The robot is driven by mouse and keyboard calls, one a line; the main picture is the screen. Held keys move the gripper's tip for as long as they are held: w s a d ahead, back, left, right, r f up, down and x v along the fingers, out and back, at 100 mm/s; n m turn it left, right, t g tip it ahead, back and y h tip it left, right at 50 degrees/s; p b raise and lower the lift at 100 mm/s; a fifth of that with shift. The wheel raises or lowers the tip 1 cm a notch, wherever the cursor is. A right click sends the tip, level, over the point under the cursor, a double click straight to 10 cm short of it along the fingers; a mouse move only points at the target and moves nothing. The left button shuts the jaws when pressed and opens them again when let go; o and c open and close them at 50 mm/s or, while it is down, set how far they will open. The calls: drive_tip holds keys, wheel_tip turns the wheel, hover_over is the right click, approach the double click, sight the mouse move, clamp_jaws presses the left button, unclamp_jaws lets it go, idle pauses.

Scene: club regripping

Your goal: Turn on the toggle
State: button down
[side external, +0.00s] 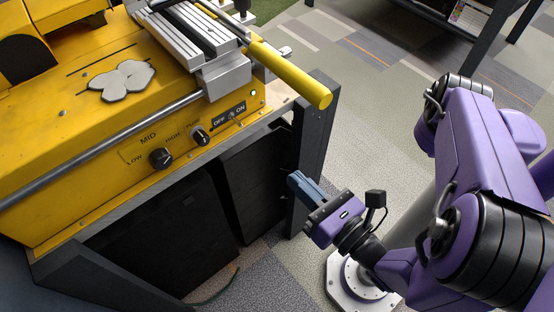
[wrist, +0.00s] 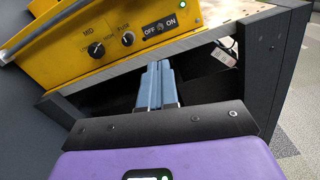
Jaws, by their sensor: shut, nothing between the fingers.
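The toggle (side external: 231,117) is a small switch on the front panel of the yellow machine (side external: 100,110), between the OFF and ON labels. In the wrist view the toggle (wrist: 160,28) sits on the dark OFF/ON plate, above the fingertips. A green light glows just above the ON label in the side view. My gripper (side external: 292,177) is shut and empty, with blue-grey fingers side by side. It is below and to the right of the toggle, apart from it, in front of the table's dark frame. The fingers (wrist: 158,66) also show in the wrist view. The toggle's exact lean is too small to tell.
Two black knobs, the mode knob (side external: 161,158) and the fuse knob (side external: 200,136), sit left of the toggle. A yellow handle (side external: 290,75) juts out above the panel. A dark table leg (side external: 316,150) stands near my gripper.

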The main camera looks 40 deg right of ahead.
drive_tip(key=w+a+m+g+h, duration=0.15)
drive_tip(key=a+m+h, duration=0.45)
drive_tip(key=m, duration=0.6)
drive_tip(key=m+g+h, duration=0.3)
drive_tip(key=m, duration=0.9)
approach(237, 121)
drive_tip(key=w+a, duration=0.1)
drive_tip(key=w, duration=0.3)
drive_tip(key=d, duration=0.1)
drive_tip(key=d+f, duration=0.1)
drive_tip(key=d, duration=0.1)
drive_tip(key=shift+w+d+f, duration=0.15)
drive_tip(key=shift+w+d, duration=0.2)
drive_tip(key=shift+w, duration=0.05)
